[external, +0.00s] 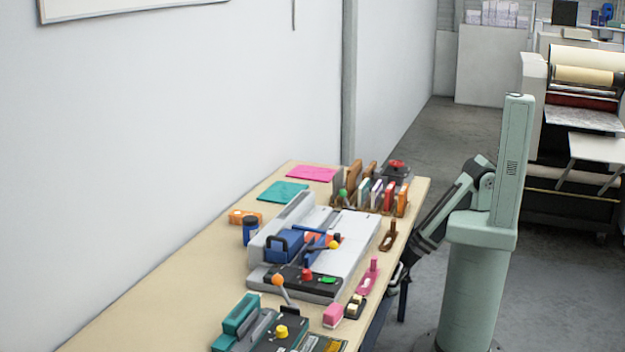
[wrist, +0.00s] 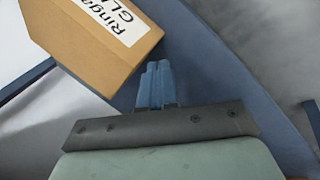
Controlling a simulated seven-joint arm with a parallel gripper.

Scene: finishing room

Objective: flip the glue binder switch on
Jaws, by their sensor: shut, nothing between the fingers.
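A grey machine with a blue carriage (external: 284,246), likely the glue binder, stands on the table in the external view. A dark panel (external: 290,282) at its near side carries a red knob (external: 307,273) and a green part (external: 328,281). I cannot tell which part is the switch or how it is set. My gripper (wrist: 157,68) is shut and empty in the wrist view, pointing past a tan box (wrist: 95,45) with a white label reading "Ringa" and "GLU". In the external view my arm reaches down to the table's right edge, and the fingers cannot be made out.
The table (external: 165,290) is bare at its left. A lever with an orange ball (external: 278,280), a pink stapler-like tool (external: 370,275) and a teal device (external: 240,315) crowd the near side. A book rack (external: 370,195) stands at the far end. A blue beam (wrist: 235,75) passes close by the fingers.

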